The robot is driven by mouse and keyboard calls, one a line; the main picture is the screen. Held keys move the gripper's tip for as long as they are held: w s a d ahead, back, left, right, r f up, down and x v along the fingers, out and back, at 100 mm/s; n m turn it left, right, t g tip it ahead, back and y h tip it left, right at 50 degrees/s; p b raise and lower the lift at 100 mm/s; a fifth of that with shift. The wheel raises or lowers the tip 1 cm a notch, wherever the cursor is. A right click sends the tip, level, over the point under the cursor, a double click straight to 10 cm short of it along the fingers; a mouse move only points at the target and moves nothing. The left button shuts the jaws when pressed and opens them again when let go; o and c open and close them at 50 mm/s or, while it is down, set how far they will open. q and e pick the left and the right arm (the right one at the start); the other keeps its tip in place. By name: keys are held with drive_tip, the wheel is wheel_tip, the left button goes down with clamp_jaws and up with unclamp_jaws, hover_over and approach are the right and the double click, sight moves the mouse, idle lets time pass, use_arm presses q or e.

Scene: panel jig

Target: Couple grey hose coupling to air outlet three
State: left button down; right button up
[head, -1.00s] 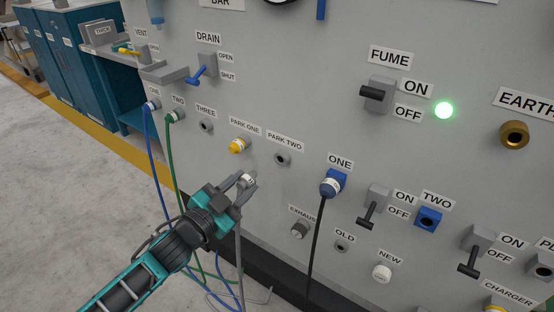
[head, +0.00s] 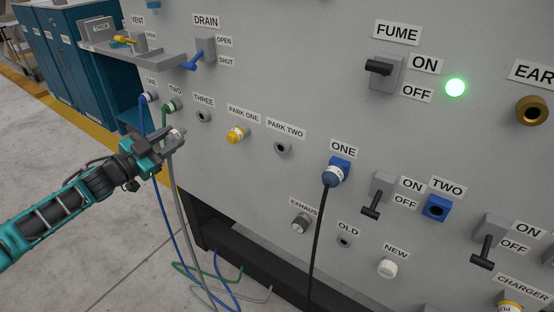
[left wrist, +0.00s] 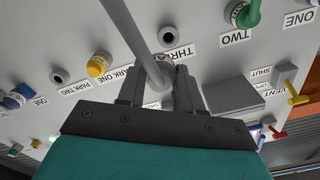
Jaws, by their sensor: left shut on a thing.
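My left gripper (head: 170,141) is shut on the grey hose coupling (head: 178,134), held in front of the panel to the lower left of air outlet three (head: 203,116). Outlet three is an empty grey socket under its THREE label. In the left wrist view the coupling (left wrist: 161,68) sits between the fingers, with the grey hose (left wrist: 138,38) leading off to the upper left. Outlet three (left wrist: 165,37) shows beyond it, apart from the coupling. The hose (head: 183,210) hangs down to the floor. My right gripper is not in view.
Outlet one holds a blue coupling (head: 149,97) and outlet two a green one (head: 172,105), their hoses hanging close behind my gripper. PARK ONE holds a yellow plug (head: 237,134). PARK TWO (head: 283,148) is empty. A grey shelf (head: 150,58) and blue drain lever (head: 197,61) stick out above.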

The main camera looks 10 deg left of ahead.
use_arm(q)
drive_tip(key=shift+w+a, duration=0.25)
drive_tip(key=shift+a, duration=0.5)
drive_tip(key=b+x, duration=0.2)
drive_tip(key=x, duration=0.4)
idle(0.3)
drive_tip(key=shift+s+p, duration=0.1)
drive_tip(key=shift+p, duration=0.4)
idle(1.6)
idle(0.4)
drive_tip(key=shift+w+d, duration=0.15)
drive_tip(key=shift+w, duration=0.3)
drive_tip(key=shift+b+x, duration=0.55)
drive_tip(key=shift+x, duration=0.45)
